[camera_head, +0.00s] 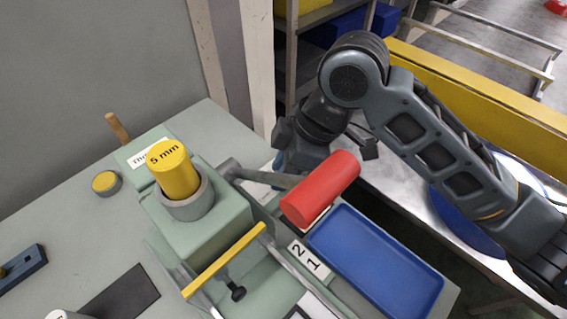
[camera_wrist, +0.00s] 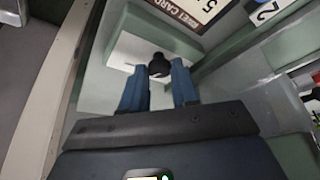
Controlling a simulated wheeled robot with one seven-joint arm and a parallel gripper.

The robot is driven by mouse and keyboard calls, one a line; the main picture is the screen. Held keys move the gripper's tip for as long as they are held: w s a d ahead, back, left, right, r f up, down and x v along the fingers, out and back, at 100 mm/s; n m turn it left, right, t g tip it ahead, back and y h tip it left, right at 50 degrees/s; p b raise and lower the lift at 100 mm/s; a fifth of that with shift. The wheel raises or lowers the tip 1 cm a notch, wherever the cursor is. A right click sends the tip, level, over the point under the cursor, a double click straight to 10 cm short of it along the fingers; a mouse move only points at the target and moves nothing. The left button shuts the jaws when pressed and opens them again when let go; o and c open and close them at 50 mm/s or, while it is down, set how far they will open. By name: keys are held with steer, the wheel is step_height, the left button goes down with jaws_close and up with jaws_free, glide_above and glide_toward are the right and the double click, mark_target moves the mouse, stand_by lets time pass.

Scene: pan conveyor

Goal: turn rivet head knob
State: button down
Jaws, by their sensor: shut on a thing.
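A small black knob (camera_wrist: 159,66) sticks out from a pale block on the green machine (camera_wrist: 115,82) in the wrist view. My gripper (camera_wrist: 160,76) has its two blue fingers on either side of this knob and is shut on it. In the head view my gripper (camera_head: 279,163) is at the far right side of the green machine (camera_head: 205,238), behind the red handle (camera_head: 321,188). The held knob is hidden there. Any marking on the knob cannot be made out.
A yellow cylinder marked 5 mm (camera_head: 173,170) stands in a grey collar on the machine. A yellow bar (camera_head: 224,262) and another black knob (camera_head: 238,293) are at its front. A blue tray (camera_head: 375,262) lies right of the machine. The red handle is close to my gripper.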

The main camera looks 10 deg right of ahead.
steer(key=shift+m, duration=0.6)
steer(key=shift+t, duration=0.3)
steer(key=c, duration=0.9)
jaws_free()
steer(key=shift+o, duration=0.2)
steer(key=v, duration=0.7)
steer(key=shift+r, duration=0.4)
steer(key=shift+s+d, duration=0.1)
